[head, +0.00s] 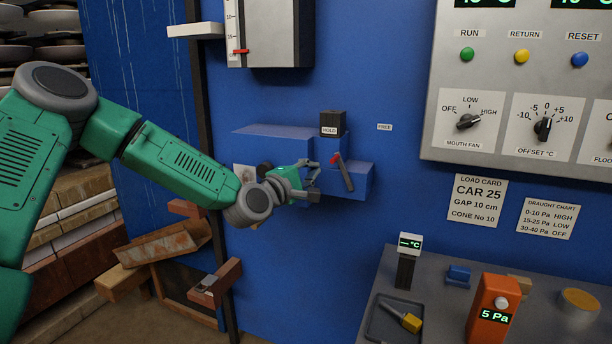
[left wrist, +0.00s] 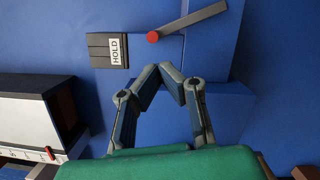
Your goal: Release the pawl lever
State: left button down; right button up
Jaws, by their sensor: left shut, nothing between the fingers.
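The pawl lever (head: 343,173) is a grey bar with a red end, mounted on the front of a blue housing (head: 270,140) on the blue wall. That HOLD block (head: 333,123) sits above the lever in the head view. A small FREE label (head: 384,127) is on the wall to the right. My left gripper (head: 316,180) is shut and empty, just left of the lever; in the wrist view its fingertips (left wrist: 167,68) are apart from the lever. My right gripper is not in view.
A control panel (head: 520,150) with buttons and knobs hangs at the right. Below it, a grey bench (head: 420,270) holds a tray, an orange meter (head: 494,305) and small items. A white shelf (head: 195,30) juts out above my left arm. Stacked discs and bricks stand at left.

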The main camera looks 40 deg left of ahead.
pick_arm(q)
jog(key=w, duration=0.4)
jog(key=shift+w+r, duration=0.15)
jog(key=shift+w, duration=0.15)
jog(key=shift+r, duration=0.1)
jog(key=shift+d+r+m, duration=0.15)
jog(key=shift+d+m, duration=0.1)
jog(key=shift+m, duration=0.15)
